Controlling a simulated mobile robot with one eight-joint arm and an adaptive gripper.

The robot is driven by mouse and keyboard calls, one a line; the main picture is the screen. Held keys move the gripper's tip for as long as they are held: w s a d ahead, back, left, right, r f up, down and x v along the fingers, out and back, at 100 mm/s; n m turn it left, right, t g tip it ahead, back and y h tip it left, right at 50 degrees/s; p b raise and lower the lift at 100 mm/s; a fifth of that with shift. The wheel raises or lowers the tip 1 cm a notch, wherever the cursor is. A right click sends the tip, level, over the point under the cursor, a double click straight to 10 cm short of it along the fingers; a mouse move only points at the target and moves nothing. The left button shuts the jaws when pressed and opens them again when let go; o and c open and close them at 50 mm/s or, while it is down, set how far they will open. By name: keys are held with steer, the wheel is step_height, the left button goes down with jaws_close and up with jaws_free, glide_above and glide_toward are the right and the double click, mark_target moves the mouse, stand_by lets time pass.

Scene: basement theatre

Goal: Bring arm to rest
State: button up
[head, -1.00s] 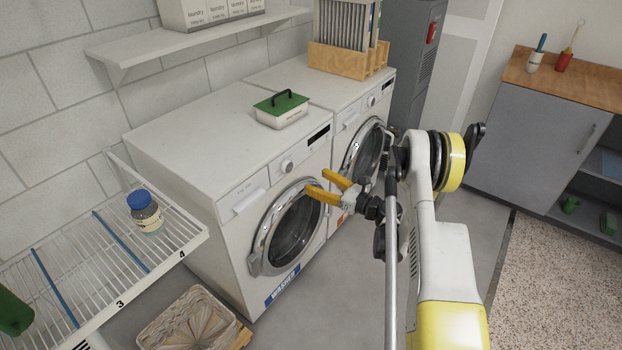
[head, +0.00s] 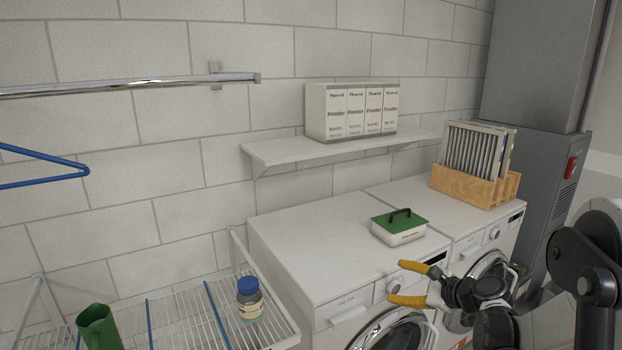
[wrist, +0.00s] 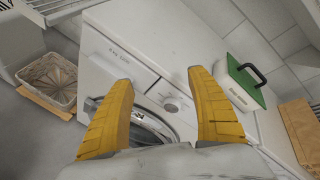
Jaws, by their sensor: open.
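My gripper (head: 405,283) has two yellow fingers, spread apart and empty. In the head view it hangs in front of the white washer (head: 290,240), near its control panel and above its round door. In the wrist view the two fingers (wrist: 160,112) frame the washer's front panel and part of the door, with nothing between them. My arm comes in from the lower right of the head view.
A green-lidded box (head: 398,232) stands on the washer, with a wooden filter rack (head: 470,187) behind. A wire shelf (head: 180,325) at left holds a blue-capped jar (head: 249,299) and a green container (head: 98,328). A wall shelf (head: 330,152) holds powder boxes. A basket (wrist: 48,80) sits low.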

steer(key=s+a+r+n+g+h, duration=0.25)
steer(key=s+r+n, duration=0.2)
steer(key=s, duration=0.35)
steer(key=s+a+r+n+g+h, duration=0.1)
steer(key=s+a+r+n, duration=0.3)
steer(key=s, duration=0.4)
steer(key=s+d+f+n+h, duration=0.1)
steer(key=s+n+h, duration=0.2)
steer(key=s+n, duration=0.8)
steer(key=s, duration=0.6)
steer(key=shift+d+h, duration=0.25)
steer(key=shift+h, duration=0.1)
steer(key=shift+f+n, duration=0.1)
steer(key=shift+n, duration=0.15)
